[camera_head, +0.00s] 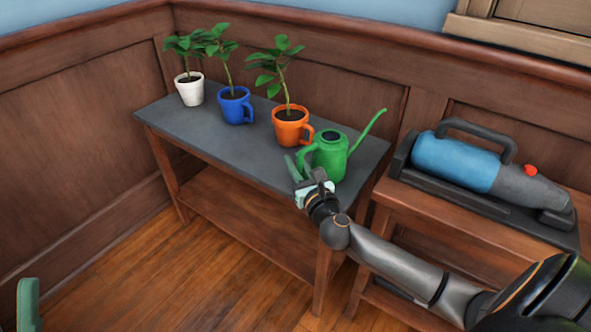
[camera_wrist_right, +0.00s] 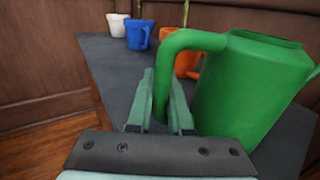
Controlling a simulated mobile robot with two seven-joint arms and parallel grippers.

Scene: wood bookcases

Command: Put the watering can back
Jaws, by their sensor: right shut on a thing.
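The green watering can (camera_head: 330,158) is upright at the right end of the grey-topped table (camera_head: 165,112), its long spout pointing up and right. In the right wrist view the can (camera_wrist_right: 250,90) fills the right side. My right gripper (camera_head: 299,170) is shut on the can's handle, which runs down between the fingers (camera_wrist_right: 164,100). I cannot tell whether the can's base touches the tabletop. One green finger of my left gripper (camera_head: 27,303) shows at the lower left edge; its other finger is out of view.
Plants grow in a white pot (camera_head: 190,90), a blue mug (camera_head: 235,108) and an orange mug (camera_head: 290,130) along the table. The orange mug is close to the can. A blue and grey handheld vacuum (camera_head: 460,162) lies in a dark tray on the wooden unit at right.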

